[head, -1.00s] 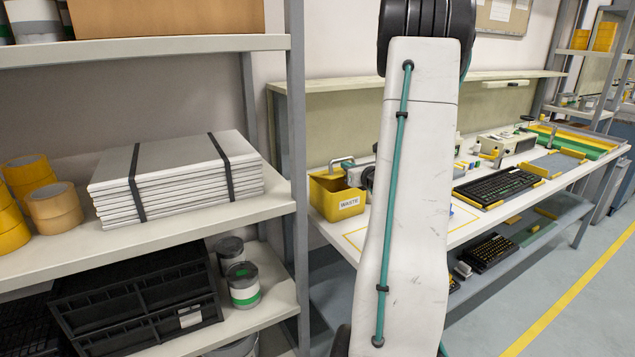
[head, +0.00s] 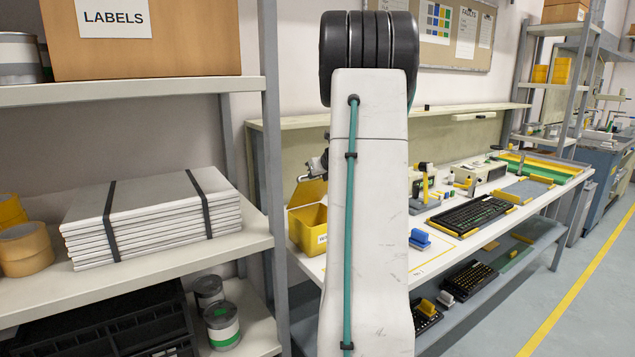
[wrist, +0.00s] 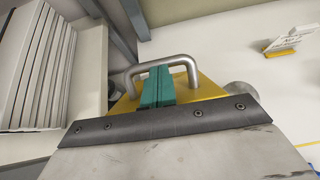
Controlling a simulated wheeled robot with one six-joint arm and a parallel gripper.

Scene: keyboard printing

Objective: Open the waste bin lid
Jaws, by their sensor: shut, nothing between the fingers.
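The yellow waste bin (head: 307,230) stands at the left end of the workbench in the head view, partly hidden by my arm. Its yellow lid (head: 310,192) is tilted up at the back, and the bin's mouth shows open. In the wrist view the lid (wrist: 208,90) lies behind my fingers, with its grey metal handle (wrist: 187,60). My gripper (wrist: 155,72) has teal fingers shut together within the outline of the handle loop; I cannot tell whether they touch it. In the head view my gripper (head: 318,163) is a small dark shape by the raised lid.
A grey shelf unit with a strapped stack of white boards (head: 150,215) stands close on the left. The floor at right is clear.

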